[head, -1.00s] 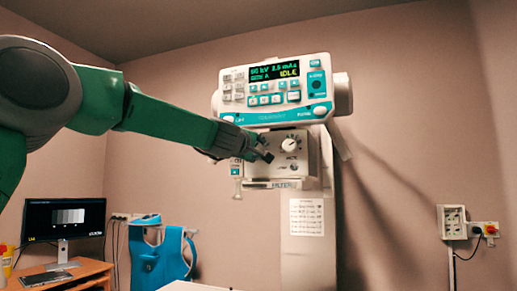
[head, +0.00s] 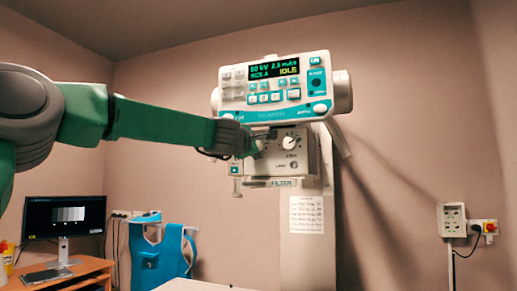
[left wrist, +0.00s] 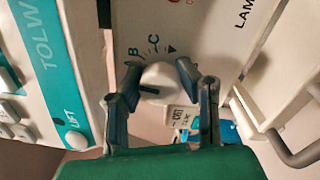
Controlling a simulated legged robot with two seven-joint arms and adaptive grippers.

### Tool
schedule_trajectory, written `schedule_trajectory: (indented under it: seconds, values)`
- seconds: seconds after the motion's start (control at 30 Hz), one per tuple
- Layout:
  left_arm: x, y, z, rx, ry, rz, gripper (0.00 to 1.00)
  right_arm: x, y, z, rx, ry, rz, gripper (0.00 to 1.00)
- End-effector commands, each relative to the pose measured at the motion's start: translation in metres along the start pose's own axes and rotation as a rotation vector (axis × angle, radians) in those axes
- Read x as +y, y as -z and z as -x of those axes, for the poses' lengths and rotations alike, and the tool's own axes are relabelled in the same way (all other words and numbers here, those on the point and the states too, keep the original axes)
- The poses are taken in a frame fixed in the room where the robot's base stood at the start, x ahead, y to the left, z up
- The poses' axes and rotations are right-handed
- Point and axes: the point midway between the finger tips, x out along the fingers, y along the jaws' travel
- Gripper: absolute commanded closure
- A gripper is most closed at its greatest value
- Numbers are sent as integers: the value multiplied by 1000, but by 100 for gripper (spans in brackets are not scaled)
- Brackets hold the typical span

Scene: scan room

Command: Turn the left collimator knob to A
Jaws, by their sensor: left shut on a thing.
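The left collimator knob (left wrist: 162,80) is white with a dark pointer mark that points to the left in the left wrist view. The letters B and C are printed beside it; no letter A can be made out, and a finger covers part of that side. My left gripper (left wrist: 158,82) has its fingers on both sides of the knob and is shut on it. In the head view my left gripper (head: 262,138) is at the upper left of the collimator box (head: 300,164) and hides this knob. My right gripper is not in view.
The control panel (head: 275,88) with its lit display overhangs the collimator close above the gripper. A second white knob (head: 289,142) is just right of the gripper. In the left wrist view a grey rail (left wrist: 295,150) curves at the lower right.

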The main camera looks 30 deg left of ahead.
Motion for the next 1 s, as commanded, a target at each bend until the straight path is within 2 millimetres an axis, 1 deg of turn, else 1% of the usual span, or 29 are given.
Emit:
schedule_trajectory:
  seconds: [0.03, 0.43, 0.47, 0.5, 0.53, 0.83, 0.93, 1.0]
  values:
    - [-5, 4, -1, 6, 8, 6, 99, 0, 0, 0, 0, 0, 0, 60]
    - [-8, 4, -2, 6, 13, 10, 99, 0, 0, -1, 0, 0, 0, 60]
    - [-9, 4, -2, 6, 14, 9, 64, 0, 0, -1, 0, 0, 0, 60]
    - [-9, 4, -2, 6, 14, 9, 50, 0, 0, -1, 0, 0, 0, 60]
    - [-9, 4, -2, 6, 13, 9, 48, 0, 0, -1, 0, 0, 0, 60]
    - [-6, 1, -1, 2, 8, 8, 48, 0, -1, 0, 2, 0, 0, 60]
    - [-5, 0, 5, 1, 8, 8, 48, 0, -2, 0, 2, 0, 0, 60]
    - [-4, 0, 13, 1, 8, 9, 48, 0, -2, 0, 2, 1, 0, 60]
